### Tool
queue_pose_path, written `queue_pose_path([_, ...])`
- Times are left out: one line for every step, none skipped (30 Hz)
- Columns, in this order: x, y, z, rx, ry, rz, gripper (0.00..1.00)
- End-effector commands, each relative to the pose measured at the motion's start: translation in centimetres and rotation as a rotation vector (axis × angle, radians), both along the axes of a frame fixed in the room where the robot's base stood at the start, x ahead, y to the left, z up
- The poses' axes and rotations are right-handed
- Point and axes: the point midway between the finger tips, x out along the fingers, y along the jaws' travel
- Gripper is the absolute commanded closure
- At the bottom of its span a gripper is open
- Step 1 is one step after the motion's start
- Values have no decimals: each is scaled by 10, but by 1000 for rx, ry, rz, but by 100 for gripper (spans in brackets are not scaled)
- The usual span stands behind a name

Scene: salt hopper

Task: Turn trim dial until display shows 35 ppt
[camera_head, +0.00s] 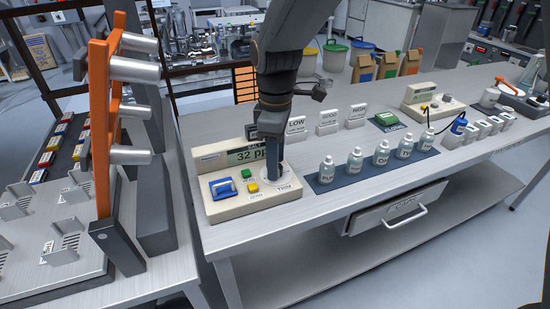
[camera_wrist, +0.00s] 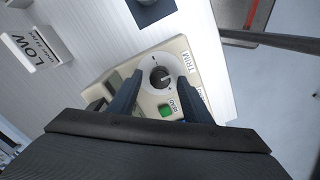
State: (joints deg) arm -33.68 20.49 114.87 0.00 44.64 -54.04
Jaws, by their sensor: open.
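The cream salt meter box (camera_head: 215,207) stands on the left end of the bench. Its display (camera_head: 245,155) reads 32 and part of "ppt", with my arm covering the end. The trim dial (camera_wrist: 161,76) is a dark round knob on a white disc labelled TRIM, seen in the wrist view. My gripper (camera_wrist: 154,84) is open, pointing down, with one finger on each side of the dial. I cannot tell whether the fingers touch it. In the head view my gripper (camera_head: 274,178) hides the knob. A green button (camera_wrist: 166,111) sits beside the dial.
Several small bottles (camera_head: 355,162) stand on a blue mat right of the meter. A LOW sign (camera_head: 296,126) and other signs stand behind. An orange-framed rack (camera_head: 103,130) rises at left. A second cream meter (camera_head: 432,103) stands farther right.

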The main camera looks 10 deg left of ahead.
Motion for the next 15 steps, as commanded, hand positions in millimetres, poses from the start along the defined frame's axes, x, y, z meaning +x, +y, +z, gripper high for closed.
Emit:
queue_pose_path([0, 0, -2, 0, 0, 0, 55])
queue_pose_path([0, 0, -2, 0, 0, 0, 55])
queue_pose_path([0, 0, -3, 0, 0, 0, 55])
queue_pose_path([0, 0, -3, 0, 0, 0, 55])
queue_pose_path([0, 0, -3, 0, 0, 0, 55])
queue_pose_path([0, 0, -3, 0, 0, 0, 55])
queue_pose_path([0, 0, -3, 0, 0, 0, 55])
queue_pose_path([0, 0, -3, 0, 0, 0, 55])
queue_pose_path([0, 0, -3, 0, 0, 0, 55])
queue_pose_path([0, 0, -3, 0, 0, 0, 60])
queue_pose_path([0, 0, -3, 0, 0, 0, 65])
queue_pose_path([0, 0, -3, 0, 0, 0, 72])
queue_pose_path([0, 0, -3, 0, 0, 0, 77])
queue_pose_path([0, 0, -3, 0, 0, 0, 82])
queue_pose_path([0, 0, -3, 0, 0, 0, 89])
